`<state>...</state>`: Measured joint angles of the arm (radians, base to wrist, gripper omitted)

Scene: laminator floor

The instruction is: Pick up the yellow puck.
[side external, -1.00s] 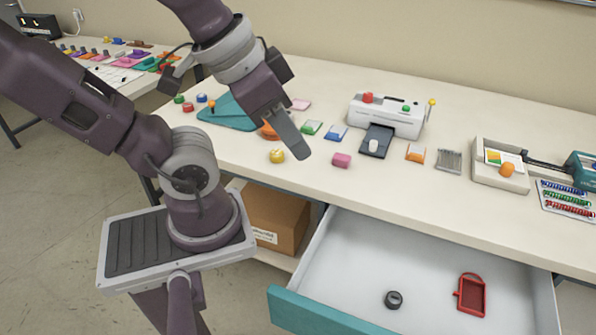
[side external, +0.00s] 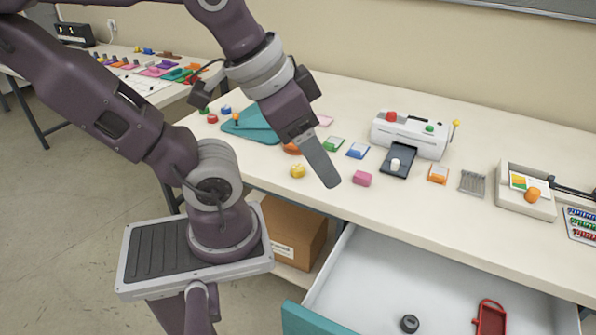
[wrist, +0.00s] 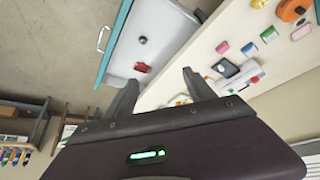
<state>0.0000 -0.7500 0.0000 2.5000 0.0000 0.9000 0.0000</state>
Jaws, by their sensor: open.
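The yellow puck (side external: 298,171) lies on the cream worktop near its front edge, left of a pink block (side external: 362,179). My gripper (side external: 331,183) shows in the side view as one long grey finger pointing down and right. Its tip appears between the puck and the pink block; its height above the worktop is hard to judge. In the wrist view my gripper (wrist: 159,77) has its two fingers wide apart with nothing between them.
A white laminator (side external: 412,134) stands further right. An open drawer (side external: 375,265) juts out below the front edge, holding a black ring and a red tray.

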